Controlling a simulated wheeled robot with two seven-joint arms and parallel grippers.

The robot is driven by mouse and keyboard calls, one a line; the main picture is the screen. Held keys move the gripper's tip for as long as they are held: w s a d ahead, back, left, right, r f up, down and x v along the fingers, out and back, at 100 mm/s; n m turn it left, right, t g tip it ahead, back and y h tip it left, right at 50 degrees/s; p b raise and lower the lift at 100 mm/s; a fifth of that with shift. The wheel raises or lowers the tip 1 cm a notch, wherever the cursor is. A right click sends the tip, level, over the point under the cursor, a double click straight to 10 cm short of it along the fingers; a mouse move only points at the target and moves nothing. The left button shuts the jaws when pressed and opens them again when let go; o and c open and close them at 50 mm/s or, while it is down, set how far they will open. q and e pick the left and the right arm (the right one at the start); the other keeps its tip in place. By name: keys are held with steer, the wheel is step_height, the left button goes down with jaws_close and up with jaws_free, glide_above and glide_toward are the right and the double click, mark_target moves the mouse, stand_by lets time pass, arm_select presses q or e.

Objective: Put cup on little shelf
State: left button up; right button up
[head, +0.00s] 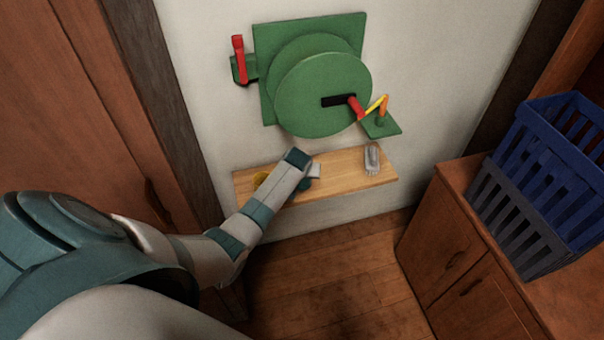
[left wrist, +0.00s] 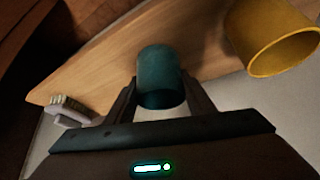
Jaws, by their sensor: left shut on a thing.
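A teal cup (left wrist: 160,70) is between the two fingers of my left gripper (left wrist: 161,92), which is shut on it. In the head view the cup (head: 306,184) shows as a small teal patch by the gripper, at the front edge of the wooden shelf (head: 340,174); the gripper hides most of it. I cannot tell whether the cup touches the shelf. A yellow cup (left wrist: 270,40) is at right in the left wrist view; in the head view it shows partly behind my arm (head: 260,179). My right gripper is not in view.
Above the shelf is a green wall panel with a round disc (head: 310,95) and small green side ledges (head: 383,126) holding red and orange-yellow items. A clear glass-like item (head: 372,158) is at the shelf's right. A blue crate (head: 550,170) stands on the right cabinet.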

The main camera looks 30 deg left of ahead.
arm_select(q)
steer(key=shift+f, duration=0.2)
steer(key=o, duration=1)
steer(key=shift+r, duration=0.15)
steer(key=shift+r, duration=0.15)
steer(key=shift+v, duration=5.95)
